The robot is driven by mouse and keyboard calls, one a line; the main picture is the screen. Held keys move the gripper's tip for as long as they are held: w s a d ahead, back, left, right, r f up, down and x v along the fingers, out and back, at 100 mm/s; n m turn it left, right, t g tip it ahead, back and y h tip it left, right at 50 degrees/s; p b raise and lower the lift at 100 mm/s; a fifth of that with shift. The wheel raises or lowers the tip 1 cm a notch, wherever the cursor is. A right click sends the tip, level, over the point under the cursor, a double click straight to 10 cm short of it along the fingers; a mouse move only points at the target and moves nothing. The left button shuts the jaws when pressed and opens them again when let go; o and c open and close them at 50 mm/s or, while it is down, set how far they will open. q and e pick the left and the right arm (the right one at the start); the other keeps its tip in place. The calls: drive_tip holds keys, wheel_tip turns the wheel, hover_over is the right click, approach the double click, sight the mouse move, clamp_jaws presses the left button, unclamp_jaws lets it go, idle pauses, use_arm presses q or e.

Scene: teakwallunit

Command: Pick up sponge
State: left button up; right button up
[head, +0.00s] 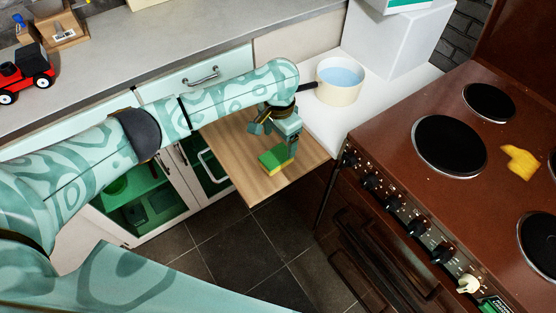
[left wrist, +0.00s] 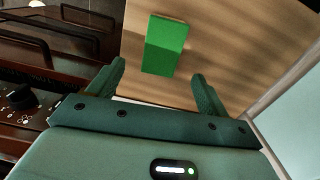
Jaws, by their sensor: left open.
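The sponge (head: 274,160), green on top with a yellow side, lies on a pull-out wooden board in the head view. In the left wrist view the sponge (left wrist: 165,46) shows as a green block on the board, beyond the fingertips and roughly between their lines. My left gripper (head: 287,150) is pointing down right beside the sponge in the head view; in the left wrist view its two fingers (left wrist: 158,76) are apart with nothing between them. My right gripper is not in view.
The wooden board (head: 243,148) sticks out below the counter. A pan (head: 340,82) stands on the white surface behind it. A brown stove (head: 420,190) with a yellow cloth-like item (head: 519,161) is at right. A toy truck (head: 24,74) sits on the left counter.

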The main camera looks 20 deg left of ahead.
sight(278, 154)
use_arm(q)
wheel_tip(278, 154, down, 2)
drive_tip(key=shift+w+f+b, duration=0.1)
drive_tip(key=shift+b, duration=0.2)
drive_tip(key=shift+f, duration=0.35)
drive_tip(key=f+b, duration=0.4)
drive_tip(key=f, duration=0.1)
drive_tip(key=shift+a+f, duration=0.1)
drive_tip(key=shift+a, duration=0.1)
drive_tip(key=shift+r, duration=0.25)
drive_tip(key=c, duration=1.1)
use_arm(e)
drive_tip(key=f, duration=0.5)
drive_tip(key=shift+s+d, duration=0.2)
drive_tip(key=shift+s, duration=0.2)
